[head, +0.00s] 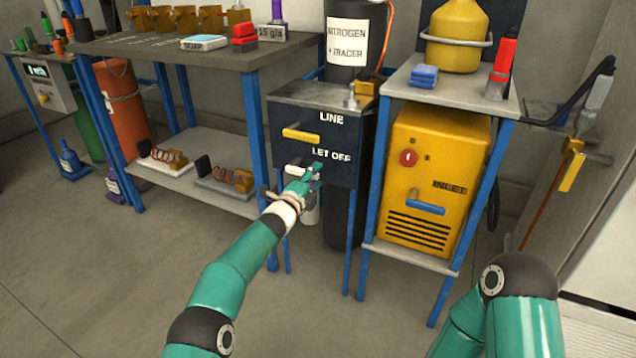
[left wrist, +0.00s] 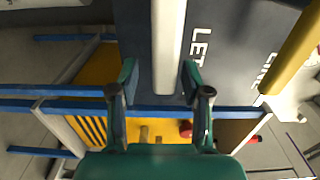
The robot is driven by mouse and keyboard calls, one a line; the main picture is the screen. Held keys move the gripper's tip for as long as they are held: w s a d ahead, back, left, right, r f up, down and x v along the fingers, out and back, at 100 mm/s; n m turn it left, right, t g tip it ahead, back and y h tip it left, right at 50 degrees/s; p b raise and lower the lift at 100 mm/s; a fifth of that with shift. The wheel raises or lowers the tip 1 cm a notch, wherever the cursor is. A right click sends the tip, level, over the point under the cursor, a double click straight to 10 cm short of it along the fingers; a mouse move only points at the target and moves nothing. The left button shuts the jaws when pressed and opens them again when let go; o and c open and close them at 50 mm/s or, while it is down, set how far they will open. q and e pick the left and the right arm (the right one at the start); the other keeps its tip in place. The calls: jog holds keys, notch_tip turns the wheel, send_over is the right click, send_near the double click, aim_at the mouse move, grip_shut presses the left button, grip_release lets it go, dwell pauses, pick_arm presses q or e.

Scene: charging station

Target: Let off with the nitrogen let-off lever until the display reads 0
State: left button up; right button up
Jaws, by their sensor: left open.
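The dark panel (head: 345,130) carries the words LINE and LET OFF. The let-off lever is a white bar (head: 296,170) beside LET OFF, partly hidden by my left gripper (head: 306,182). In the left wrist view the white lever (left wrist: 168,45) runs down between the two green fingers of my open left gripper (left wrist: 159,78), with a gap on each side. A yellow lever (head: 300,135) sits under LINE and also shows at the right of the left wrist view (left wrist: 296,50). No display reading is legible to me. My right gripper is out of view.
A dark cylinder labelled nitrogen + tracer (head: 347,38) stands behind the panel. A yellow machine marked INLET (head: 437,180) sits in a blue-legged stand at right. A workbench (head: 190,55) is at left. The floor in front is clear.

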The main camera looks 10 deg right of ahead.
pick_arm(q)
jog(key=shift+s+a, duration=0.1)
jog(key=v, duration=1.1)
jog(key=shift+s+a, duration=0.2)
jog(key=shift+s, duration=0.15)
jog(key=shift+f, duration=0.15)
